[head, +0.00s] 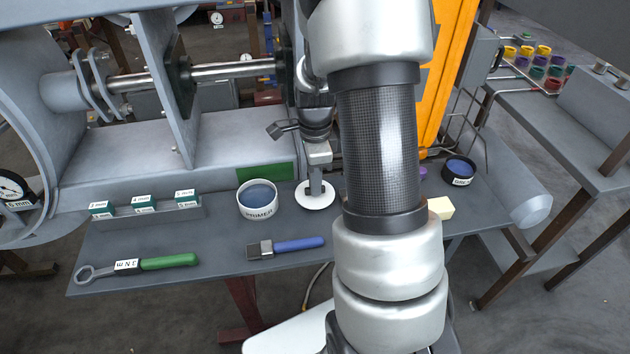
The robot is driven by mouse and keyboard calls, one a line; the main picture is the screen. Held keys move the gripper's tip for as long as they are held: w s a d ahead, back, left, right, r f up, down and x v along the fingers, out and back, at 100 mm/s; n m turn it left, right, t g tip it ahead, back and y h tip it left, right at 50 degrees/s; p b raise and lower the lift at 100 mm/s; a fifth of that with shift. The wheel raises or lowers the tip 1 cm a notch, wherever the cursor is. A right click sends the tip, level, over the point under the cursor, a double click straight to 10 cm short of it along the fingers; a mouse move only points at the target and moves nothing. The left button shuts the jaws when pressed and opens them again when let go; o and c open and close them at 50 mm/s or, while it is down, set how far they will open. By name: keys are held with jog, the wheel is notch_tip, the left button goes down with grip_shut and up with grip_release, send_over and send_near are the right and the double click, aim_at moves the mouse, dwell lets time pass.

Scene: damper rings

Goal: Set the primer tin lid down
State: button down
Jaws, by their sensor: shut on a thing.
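The primer tin (258,201) is a white round tin marked PRIMER, standing open on the grey bench with dark blue contents showing. The primer tin lid (307,203) is a flat white disc just right of the tin. My gripper (316,190) points down over the lid and is shut on it. The lid looks level and apart from the tin. It is at or just above the bench top; I cannot tell whether it touches. My arm hides part of the bench to the right.
On the bench (220,270) are a blue-handled brush (290,245), a green-handled wrench (150,264), a rack of small green boxes (143,207), a yellow block (440,207) and a dark tin (459,170). Grey machinery (230,130) stands behind.

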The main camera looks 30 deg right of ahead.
jog(key=shift+f, duration=0.2)
jog(key=c, duration=1.7)
grip_release()
jog(key=shift+c, duration=0.2)
jog(key=c, duration=0.4)
jog(key=shift+r, duration=0.1)
jog(key=shift+r+p, duration=0.45)
jog(key=shift+r, duration=0.2)
jog(key=shift+r, duration=0.1)
